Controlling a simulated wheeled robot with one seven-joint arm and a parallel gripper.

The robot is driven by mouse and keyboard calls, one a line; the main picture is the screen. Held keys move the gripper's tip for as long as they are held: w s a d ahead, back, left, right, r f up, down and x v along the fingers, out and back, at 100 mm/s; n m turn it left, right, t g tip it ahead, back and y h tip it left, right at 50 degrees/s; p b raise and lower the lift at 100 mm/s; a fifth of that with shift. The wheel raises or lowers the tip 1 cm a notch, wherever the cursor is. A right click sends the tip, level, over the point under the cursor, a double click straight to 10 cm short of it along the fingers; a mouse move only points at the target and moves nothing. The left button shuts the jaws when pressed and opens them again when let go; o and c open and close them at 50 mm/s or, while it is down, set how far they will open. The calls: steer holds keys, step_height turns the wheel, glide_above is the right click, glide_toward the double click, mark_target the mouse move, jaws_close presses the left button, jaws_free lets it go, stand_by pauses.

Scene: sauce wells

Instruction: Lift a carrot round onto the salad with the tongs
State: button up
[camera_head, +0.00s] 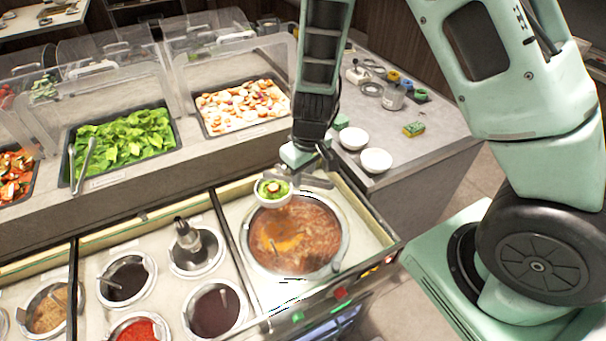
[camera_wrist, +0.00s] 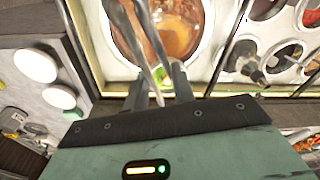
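My gripper (camera_head: 297,158) is above the back edge of the soup well, pointing down. In the wrist view, my fingers (camera_wrist: 160,88) stand on either side of the tongs (camera_wrist: 148,50), whose metal arms run up past the fingertips. The tongs are hard to make out in the head view. A small white bowl of green salad (camera_head: 264,197) is just below and left of my gripper, over the well's back rim. A pale roundish piece (camera_head: 273,187) shows on the greens; I cannot tell if it is a carrot round.
The soup well (camera_head: 325,240) is below. Sauce wells (camera_head: 215,310) with spoons lie to the left. Trays of lettuce (camera_head: 125,138) and mixed slices (camera_head: 240,105) stand behind clear guards (camera_head: 235,50). White bowls (camera_head: 376,160) and a sponge (camera_head: 414,129) are on the right counter.

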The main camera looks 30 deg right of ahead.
step_height(320, 180, up, 6)
steer(key=p, duration=0.4)
steer(key=shift+r, duration=0.15)
